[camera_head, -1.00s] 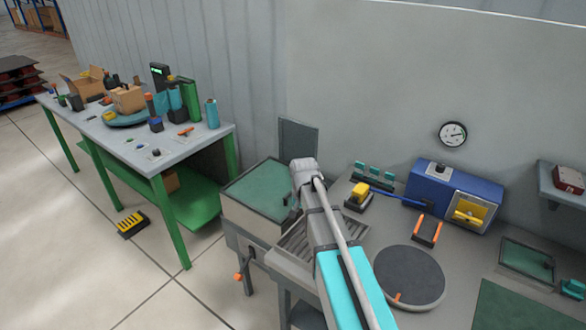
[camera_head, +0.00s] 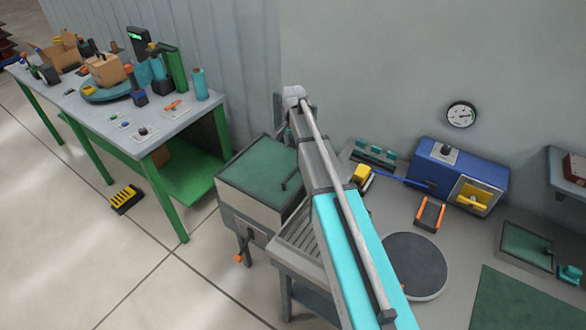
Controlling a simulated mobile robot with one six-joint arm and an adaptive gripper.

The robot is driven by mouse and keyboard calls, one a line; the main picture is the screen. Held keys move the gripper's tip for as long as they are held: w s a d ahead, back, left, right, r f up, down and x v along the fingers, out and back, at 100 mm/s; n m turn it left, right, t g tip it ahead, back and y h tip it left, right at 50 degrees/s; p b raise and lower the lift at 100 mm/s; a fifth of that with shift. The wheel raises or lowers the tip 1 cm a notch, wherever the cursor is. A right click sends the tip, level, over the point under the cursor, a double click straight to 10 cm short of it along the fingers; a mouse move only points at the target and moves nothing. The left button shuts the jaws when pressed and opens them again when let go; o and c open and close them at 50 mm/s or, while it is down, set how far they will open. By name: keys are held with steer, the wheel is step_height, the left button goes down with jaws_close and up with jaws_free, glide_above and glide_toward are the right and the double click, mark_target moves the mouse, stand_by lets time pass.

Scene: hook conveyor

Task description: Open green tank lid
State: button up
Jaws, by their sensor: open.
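The green tank lid (camera_head: 258,168) lies flat on top of the pale grey tank (camera_head: 243,205), left of my arm. A dark handle (camera_head: 291,180) stands at the lid's right side, close to my arm in the picture. My grey and turquoise arm rises from the bottom right and passes in front of the tank's right side. The far end of the part I see is above and behind the lid in the picture. My gripper is not visible; the arm seems to hide it.
A green-legged table (camera_head: 190,135) with several items stands at left. A yellow-black block (camera_head: 126,199) lies on the floor. Right of the arm, the workbench holds a dark round plate (camera_head: 415,265), a blue machine (camera_head: 455,172) and a smaller green hatch (camera_head: 527,245). A wall rises behind.

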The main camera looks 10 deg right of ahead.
mark_target(293, 172)
steer(key=shift+f, duration=0.2)
step_height(293, 172, down, 14)
steer(key=b, duration=1.3)
steer(key=shift+r+b, duration=0.25)
steer(key=shift+b, duration=0.15)
jaws_close()
stand_by(0.3)
